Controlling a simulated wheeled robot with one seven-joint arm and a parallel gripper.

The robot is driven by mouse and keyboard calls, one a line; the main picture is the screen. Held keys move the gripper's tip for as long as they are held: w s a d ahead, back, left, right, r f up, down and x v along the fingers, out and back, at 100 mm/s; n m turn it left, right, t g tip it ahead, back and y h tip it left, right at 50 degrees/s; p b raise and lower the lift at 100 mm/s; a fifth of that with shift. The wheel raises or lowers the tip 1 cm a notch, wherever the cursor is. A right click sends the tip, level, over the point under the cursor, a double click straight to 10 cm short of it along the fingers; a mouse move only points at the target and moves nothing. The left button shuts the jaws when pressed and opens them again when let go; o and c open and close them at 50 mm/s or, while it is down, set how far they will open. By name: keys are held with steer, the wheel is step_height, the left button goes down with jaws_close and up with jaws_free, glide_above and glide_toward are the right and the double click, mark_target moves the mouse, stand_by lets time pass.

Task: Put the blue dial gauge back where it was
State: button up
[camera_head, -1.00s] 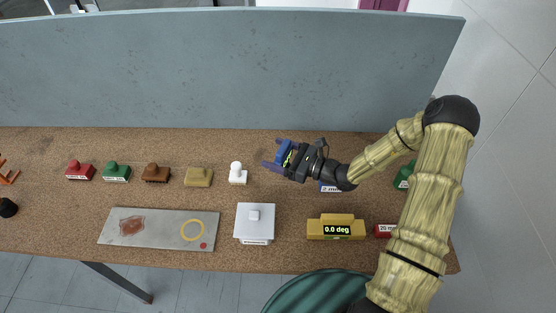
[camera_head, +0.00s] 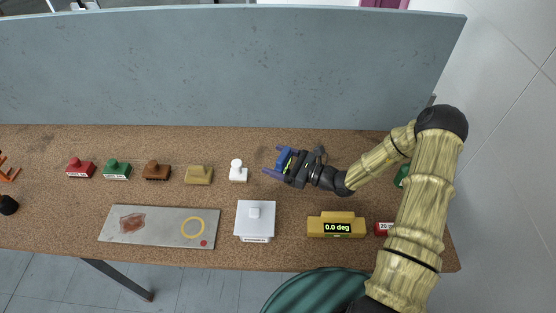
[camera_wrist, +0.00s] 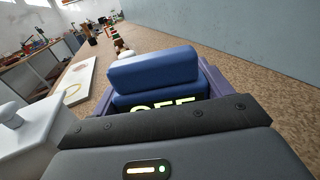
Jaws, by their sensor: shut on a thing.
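The blue dial gauge (camera_head: 284,157) is held between the fingers of my gripper (camera_head: 275,163), to the right of the white stamp-shaped block. In the wrist view the blue gauge (camera_wrist: 155,72) fills the space between my fingers, with a partly hidden lit display reading like "OFF". My gripper (camera_wrist: 158,85) is shut on it. I cannot tell whether its underside touches the bench. The gauge's former spot is not marked in any way I can see.
On the cork bench (camera_head: 280,210) stand a white box (camera_head: 255,222), a yellow "0.0 deg" gauge (camera_head: 336,226), a red block (camera_head: 383,229) and a grey plate (camera_head: 160,227). Red, green, brown, tan and white (camera_head: 238,171) blocks line the back left. A grey-blue panel (camera_head: 230,80) rises behind.

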steer(key=o, duration=1.3)
steer(key=shift+f, duration=0.15)
steer(key=shift+r, duration=0.35)
steer(key=v, duration=0.4)
steer(key=b+v, duration=0.1)
steer(key=v, duration=0.3)
steer(key=b+v, duration=0.1)
steer(key=v, duration=0.3)
steer(key=shift+r, duration=0.35)
